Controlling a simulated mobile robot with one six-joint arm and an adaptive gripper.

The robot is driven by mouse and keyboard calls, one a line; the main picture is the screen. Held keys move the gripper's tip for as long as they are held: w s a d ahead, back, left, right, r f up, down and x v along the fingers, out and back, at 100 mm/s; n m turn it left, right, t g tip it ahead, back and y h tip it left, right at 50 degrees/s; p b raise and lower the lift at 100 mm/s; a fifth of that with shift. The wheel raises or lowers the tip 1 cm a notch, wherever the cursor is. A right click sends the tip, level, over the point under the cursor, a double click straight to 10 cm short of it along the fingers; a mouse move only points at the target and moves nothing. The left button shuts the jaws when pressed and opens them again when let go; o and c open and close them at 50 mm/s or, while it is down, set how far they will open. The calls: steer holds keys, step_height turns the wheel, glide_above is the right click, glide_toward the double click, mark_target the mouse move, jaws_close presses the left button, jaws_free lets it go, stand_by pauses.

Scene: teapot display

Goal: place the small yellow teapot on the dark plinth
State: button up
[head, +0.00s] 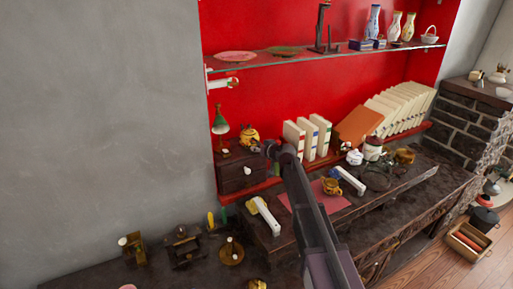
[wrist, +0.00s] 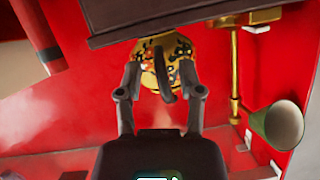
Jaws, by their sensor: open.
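The small yellow teapot (head: 249,135) has dark and orange patterning and stands on top of a dark box-like plinth (head: 240,170) with a pale knob, in the head view. In the wrist view, which is upside down, the teapot (wrist: 153,62) hangs from the dark plinth edge (wrist: 160,18) at the top. My gripper (wrist: 160,78) is open, with one finger on each side of the teapot and its dark handle between them. Whether the fingers touch it cannot be told. In the head view my gripper (head: 262,146) is small beside the teapot, which partly hides behind it.
A green-shaded lamp (head: 220,122) stands close to the left of the teapot, with its shade (wrist: 284,124) at the right in the wrist view. White books (head: 308,138) stand to the right. A shelf (head: 320,54) runs above. The dark desk (head: 400,210) below carries cups and ornaments.

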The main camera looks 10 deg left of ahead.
steer(key=p+v, duration=0.3)
steer(key=v, duration=0.6)
steer(key=shift+s+d+r, duration=0.15)
steer(key=shift+s+r, duration=0.05)
steer(key=shift+s, duration=0.05)
stand_by(0.4)
steer(key=s+d+f+m+g+h, duration=0.1)
steer(key=s+d+f+g+h, duration=0.2)
steer(key=s+d, duration=0.4)
steer(key=s+d+f+m+g+h, duration=0.2)
steer(key=s+d+f+g, duration=0.2)
steer(key=s, duration=0.9)
steer(key=s+d+f+m+g+h, duration=0.2)
steer(key=s+d+f+g+h, duration=0.1)
steer(key=s+d, duration=0.6)
steer(key=shift+s+d+f+g+h, duration=0.35)
steer(key=shift+s+f, duration=0.4)
steer(key=shift+s, duration=0.35)
